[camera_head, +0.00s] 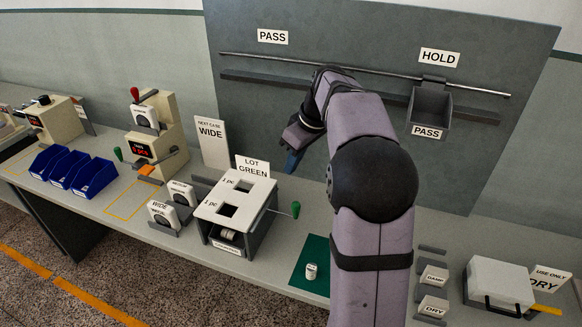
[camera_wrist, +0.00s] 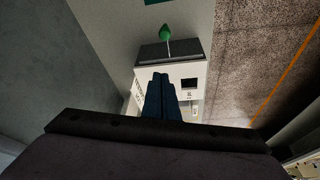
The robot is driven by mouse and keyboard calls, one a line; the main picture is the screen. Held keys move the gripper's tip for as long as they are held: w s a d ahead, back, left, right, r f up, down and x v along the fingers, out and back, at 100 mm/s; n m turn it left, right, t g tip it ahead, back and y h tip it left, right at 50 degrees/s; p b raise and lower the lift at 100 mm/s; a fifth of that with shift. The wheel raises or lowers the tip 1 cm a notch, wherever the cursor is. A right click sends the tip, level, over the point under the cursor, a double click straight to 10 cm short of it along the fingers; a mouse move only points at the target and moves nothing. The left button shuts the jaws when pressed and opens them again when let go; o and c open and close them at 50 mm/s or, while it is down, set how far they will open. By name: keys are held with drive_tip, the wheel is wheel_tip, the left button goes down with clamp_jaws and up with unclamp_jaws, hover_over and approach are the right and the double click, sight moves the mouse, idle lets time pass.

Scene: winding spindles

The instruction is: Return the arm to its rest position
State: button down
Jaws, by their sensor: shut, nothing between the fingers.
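My gripper (camera_head: 292,160) hangs at the end of my purple arm in the head view, in the air behind and above the white two-hole box (camera_head: 228,212). In the wrist view my gripper (camera_wrist: 160,78) shows as two dark blue fingers pressed together with nothing between them. Beyond the fingertips the wrist view shows the white box (camera_wrist: 185,72) and its green-knobbed lever (camera_wrist: 166,34). My upper arm hides part of the bench and the back panel in the head view.
A grey bin marked PASS (camera_head: 429,107) hangs from the rail (camera_head: 300,64) under the HOLD sign. A small white spool (camera_head: 311,271) stands on a green mat (camera_head: 302,284). Blue bins (camera_head: 93,178) stand at left, a white case (camera_head: 498,284) at right. The air around my gripper looks free.

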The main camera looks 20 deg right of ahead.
idle(0.4)
drive_tip(key=s+f+m+g+h, duration=0.2)
drive_tip(key=s+f+m+g, duration=0.1)
drive_tip(key=s+f+m, duration=0.85)
drive_tip(key=s+a+f+n+g, duration=0.1)
drive_tip(key=s+a+f+n, duration=0.2)
drive_tip(key=s, duration=0.4)
drive_tip(key=s+a+f+n+g, duration=0.1)
drive_tip(key=s+a+f, duration=0.35)
drive_tip(key=s, duration=0.25)
drive_tip(key=s+a+r+n+t, duration=0.1)
drive_tip(key=a+r+n, duration=0.1)
drive_tip(key=a, duration=0.3)
drive_tip(key=shift+a+r, duration=0.4)
